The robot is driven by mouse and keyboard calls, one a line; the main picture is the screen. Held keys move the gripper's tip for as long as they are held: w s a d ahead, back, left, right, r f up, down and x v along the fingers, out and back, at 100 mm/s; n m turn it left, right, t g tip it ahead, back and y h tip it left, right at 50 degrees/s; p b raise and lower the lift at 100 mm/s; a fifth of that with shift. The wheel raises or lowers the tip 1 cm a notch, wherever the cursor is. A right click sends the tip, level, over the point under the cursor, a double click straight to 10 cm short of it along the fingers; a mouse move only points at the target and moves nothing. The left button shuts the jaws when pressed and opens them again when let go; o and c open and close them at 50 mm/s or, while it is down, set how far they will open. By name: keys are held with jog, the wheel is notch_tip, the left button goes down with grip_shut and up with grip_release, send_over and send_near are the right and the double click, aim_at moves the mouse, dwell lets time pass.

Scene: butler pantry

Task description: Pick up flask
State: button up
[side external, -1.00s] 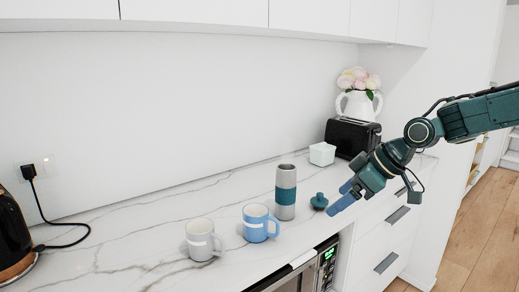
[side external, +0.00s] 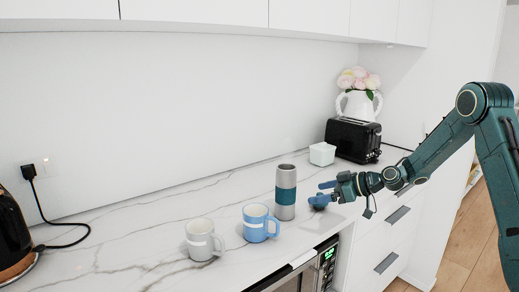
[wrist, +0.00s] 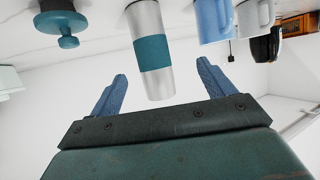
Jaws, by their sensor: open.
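The flask (side external: 286,192) is a silver cylinder with a teal band, upright on the marble counter. In the wrist view the flask (wrist: 146,18) appears upside down, its end lying between my two fingers in the picture. My gripper (side external: 319,192) is level, open and empty, just right of the flask in the side view, with a small gap to it. Its blue fingers also show in the wrist view (wrist: 162,68). A teal knobbed lid-like piece (wrist: 62,22) is beside the flask; in the side view my gripper largely hides it.
A blue mug (side external: 256,224) and a grey-white mug (side external: 200,240) stand left of the flask. A small white box (side external: 322,154), a black toaster (side external: 352,139) and a flower vase (side external: 357,104) are behind. A kettle (side external: 12,235) is at far left. A microwave (side external: 326,262) sits below the counter.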

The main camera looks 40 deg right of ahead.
aim_at(294, 197)
jog(key=shift+w+d+f+t, duration=0.25)
jog(key=shift+d+f+t, duration=0.2)
jog(key=shift+d, duration=0.2)
jog(key=x, duration=0.8)
jog(key=shift+s+f, duration=0.1)
jog(key=shift+w+a+f, duration=0.1)
jog(key=shift+w+a, duration=0.05)
jog(key=shift+w, duration=0.15)
jog(key=shift+x, duration=2.6)
